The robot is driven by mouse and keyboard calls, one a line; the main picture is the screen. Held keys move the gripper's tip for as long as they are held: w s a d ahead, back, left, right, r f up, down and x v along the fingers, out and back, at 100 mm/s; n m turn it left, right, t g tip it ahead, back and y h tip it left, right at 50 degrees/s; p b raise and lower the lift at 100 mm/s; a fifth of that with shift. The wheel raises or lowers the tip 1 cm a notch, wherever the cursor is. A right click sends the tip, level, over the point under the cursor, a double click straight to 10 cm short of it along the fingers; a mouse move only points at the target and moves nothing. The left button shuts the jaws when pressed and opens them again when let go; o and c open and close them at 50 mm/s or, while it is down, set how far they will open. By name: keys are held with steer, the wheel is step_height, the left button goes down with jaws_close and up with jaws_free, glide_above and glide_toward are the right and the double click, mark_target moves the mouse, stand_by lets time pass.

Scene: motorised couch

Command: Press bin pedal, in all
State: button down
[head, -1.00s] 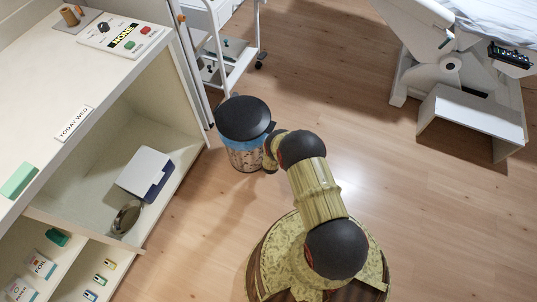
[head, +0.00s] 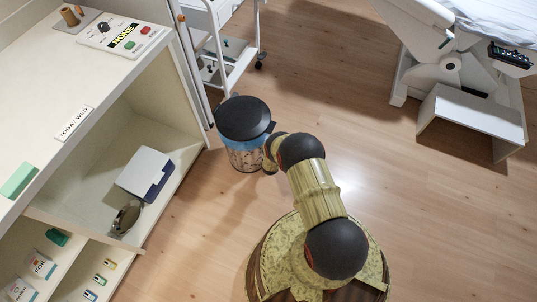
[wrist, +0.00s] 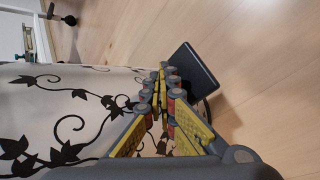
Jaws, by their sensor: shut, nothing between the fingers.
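The bin (head: 245,155) stands on the floor beside the cabinet, with a round black lid (head: 243,117) that looks closed. In the wrist view its pale body (wrist: 75,100) has a black vine pattern. A dark flat plate, which looks like the pedal (wrist: 196,76), sticks out from the bin's side; a dark tab (head: 271,127) shows there in the head view. My gripper (wrist: 163,72) is shut and empty, its fingertips close to the plate's near left edge. I cannot tell whether they touch. In the head view my arm hides the fingertips.
The cabinet (head: 95,100) fills the left, with a box (head: 146,174) on its open shelf. A white wheeled trolley (head: 235,60) stands behind the bin. The motorised couch (head: 440,50) and a white step (head: 470,120) are at upper right. The floor between is clear.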

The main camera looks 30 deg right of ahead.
steer(key=shift+s+f, duration=0.25)
steer(key=shift+f, duration=0.65)
stand_by(0.4)
steer(key=shift+f, duration=0.85)
stand_by(0.8)
steer(key=shift+w+r, duration=0.1)
steer(key=shift+w, duration=0.05)
steer(key=shift+r, duration=0.1)
steer(key=shift+w+r+p, duration=0.15)
steer(key=shift+r+p, duration=0.4)
steer(key=shift+r, duration=0.4)
steer(key=shift+r+p, duration=0.65)
steer(key=shift+r, duration=0.65)
steer(key=shift+w+r, duration=0.1)
steer(key=shift+a+r+p, duration=0.1)
steer(key=shift+r+p, duration=1.4)
steer(key=shift+r, duration=0.95)
